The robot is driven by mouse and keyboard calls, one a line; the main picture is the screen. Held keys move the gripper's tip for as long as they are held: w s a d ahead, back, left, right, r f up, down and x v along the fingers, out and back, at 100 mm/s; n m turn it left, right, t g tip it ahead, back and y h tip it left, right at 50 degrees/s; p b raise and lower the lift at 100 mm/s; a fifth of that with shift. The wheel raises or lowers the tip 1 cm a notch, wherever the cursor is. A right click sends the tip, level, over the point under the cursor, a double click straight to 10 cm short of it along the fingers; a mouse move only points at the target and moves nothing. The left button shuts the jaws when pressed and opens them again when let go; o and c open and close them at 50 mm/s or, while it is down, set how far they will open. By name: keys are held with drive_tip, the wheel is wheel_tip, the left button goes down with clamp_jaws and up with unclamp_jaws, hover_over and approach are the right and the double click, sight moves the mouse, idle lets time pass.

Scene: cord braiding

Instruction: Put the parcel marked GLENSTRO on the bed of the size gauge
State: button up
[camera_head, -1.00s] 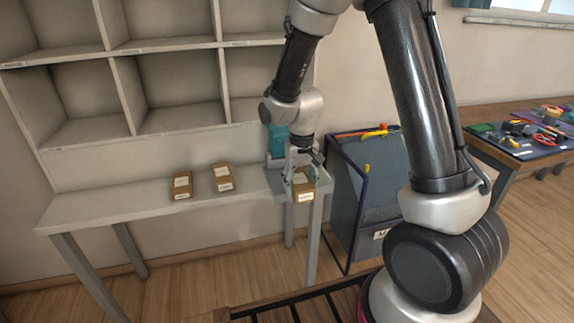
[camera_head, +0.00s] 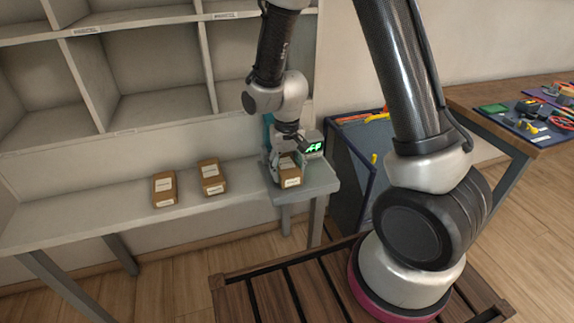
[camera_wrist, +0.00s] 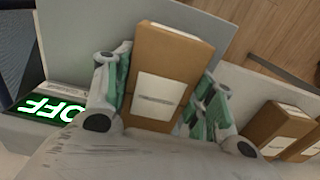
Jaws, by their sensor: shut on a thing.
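My gripper (camera_head: 287,160) is shut on a brown cardboard parcel (camera_head: 290,177) with a white label. In the wrist view the same parcel (camera_wrist: 172,75) sits between the green-padded fingers (camera_wrist: 160,95); its label print is too small to read. The size gauge (camera_head: 322,183) is a grey unit at the right end of the shelf table, with a teal upright behind my gripper. Its display (camera_head: 314,147) is lit green, and in the wrist view the display (camera_wrist: 52,108) seems to read OFF. The parcel is over the gauge's bed; I cannot tell whether it touches it.
Two other labelled parcels, one left (camera_head: 164,189) and one nearer (camera_head: 212,177), lie on the table left of the gauge. Pigeonhole shelves (camera_head: 150,75) rise behind. A dark bin (camera_head: 352,180) stands to the right, and a tool table (camera_head: 520,125) farther right.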

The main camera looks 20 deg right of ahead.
sight(287, 166)
drive_tip(key=shift+f, duration=0.15)
drive_tip(key=o, duration=1)
wheel_tip(287, 166, up, 12)
drive_tip(key=s+d+r+t, duration=0.2)
drive_tip(key=s+d+r, duration=0.65)
drive_tip(key=r, duration=0.35)
drive_tip(key=s+d+r+t, duration=0.1)
drive_tip(key=s+d+r, duration=0.1)
drive_tip(key=s, duration=0.3)
drive_tip(key=s+d+r+t, duration=0.1)
drive_tip(key=s+d+r, duration=0.1)
drive_tip(key=s+d, duration=0.2)
drive_tip(key=shift+s+d+r, duration=0.15)
drive_tip(key=shift+s+d, duration=0.05)
drive_tip(key=shift+s, duration=0.65)
